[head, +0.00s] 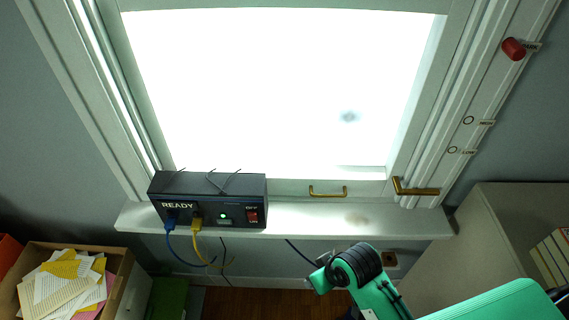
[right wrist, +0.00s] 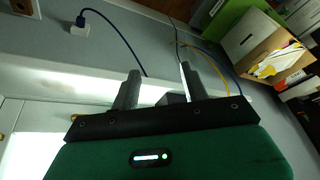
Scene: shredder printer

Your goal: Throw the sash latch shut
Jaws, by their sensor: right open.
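The brass sash latch (head: 416,190) sits at the lower right corner of the window, with a short plate and a lever lying roughly level, pointing right over the side frame. A brass pull handle (head: 327,191) is on the bottom rail of the sash (head: 290,187), left of the latch. My right arm comes in from the lower right in the head view, below the sill and latch; its fingers cannot be made out there. In the right wrist view my right gripper (right wrist: 159,78) is open, with two grey fingers apart and nothing between them. My left gripper is not in view.
A black box (head: 208,200) marked READY, with blue and yellow cables, stands on the left of the sill (head: 300,220). A red knob (head: 513,49) is on the right frame, above tags. A cabinet (head: 510,215) stands right; a carton of paper (head: 65,285) is lower left.

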